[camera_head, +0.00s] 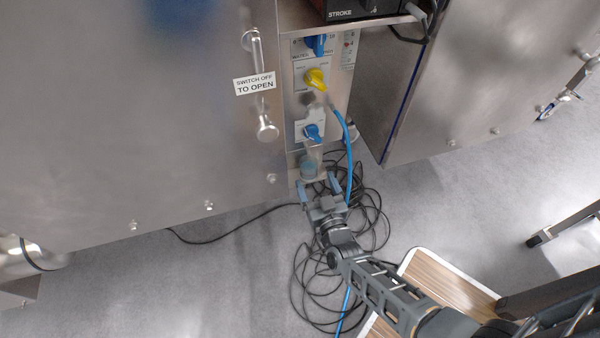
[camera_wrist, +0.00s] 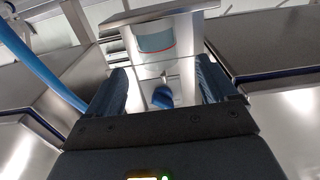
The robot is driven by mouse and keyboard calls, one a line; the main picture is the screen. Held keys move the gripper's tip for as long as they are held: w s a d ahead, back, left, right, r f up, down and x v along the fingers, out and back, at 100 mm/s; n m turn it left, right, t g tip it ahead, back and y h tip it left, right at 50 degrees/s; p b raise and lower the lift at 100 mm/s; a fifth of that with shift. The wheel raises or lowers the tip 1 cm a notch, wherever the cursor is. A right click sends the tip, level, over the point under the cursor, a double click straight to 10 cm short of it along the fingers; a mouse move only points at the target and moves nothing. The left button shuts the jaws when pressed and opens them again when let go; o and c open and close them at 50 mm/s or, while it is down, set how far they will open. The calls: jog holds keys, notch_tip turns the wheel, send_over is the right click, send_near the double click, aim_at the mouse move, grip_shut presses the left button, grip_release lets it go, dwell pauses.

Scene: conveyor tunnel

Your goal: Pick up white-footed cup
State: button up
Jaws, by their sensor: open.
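A small teal-grey cup (camera_head: 308,168) stands low on the front of the steel cabinet, below the blue and yellow knobs. In the wrist view a teal-grey round body with a thin reddish line, which looks like the cup (camera_wrist: 156,38), shows beyond and between the fingers, under a metal ledge. Its foot is not clear in either view. My gripper (camera_head: 318,186) is open just in front of and below the cup in the head view. Its two dark blue fingers (camera_wrist: 162,80) are apart in the wrist view, with nothing held between them.
A blue hose (camera_head: 348,150) hangs from the panel close to the right of my gripper. Black cables (camera_head: 372,225) lie coiled on the floor below. Steel cabinet walls (camera_head: 150,120) stand on both sides. A wood-topped board (camera_head: 450,285) lies at lower right.

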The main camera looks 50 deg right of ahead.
aim_at(312, 172)
jog(key=shift+x, duration=0.9)
jog(key=b+x, duration=0.1)
jog(key=x, duration=0.2)
jog(key=b+x, duration=0.1)
jog(key=shift+w+d+f+b, duration=0.2)
jog(key=shift+d+f+b, duration=0.05)
jog(key=shift+d+b, duration=0.1)
jog(key=shift+w+d+r, duration=0.1)
jog(key=shift+w+d, duration=0.1)
jog(key=shift+w, duration=0.15)
jog(key=shift+c, duration=0.3)
jog(key=c, duration=1.1)
jog(key=shift+r, duration=0.1)
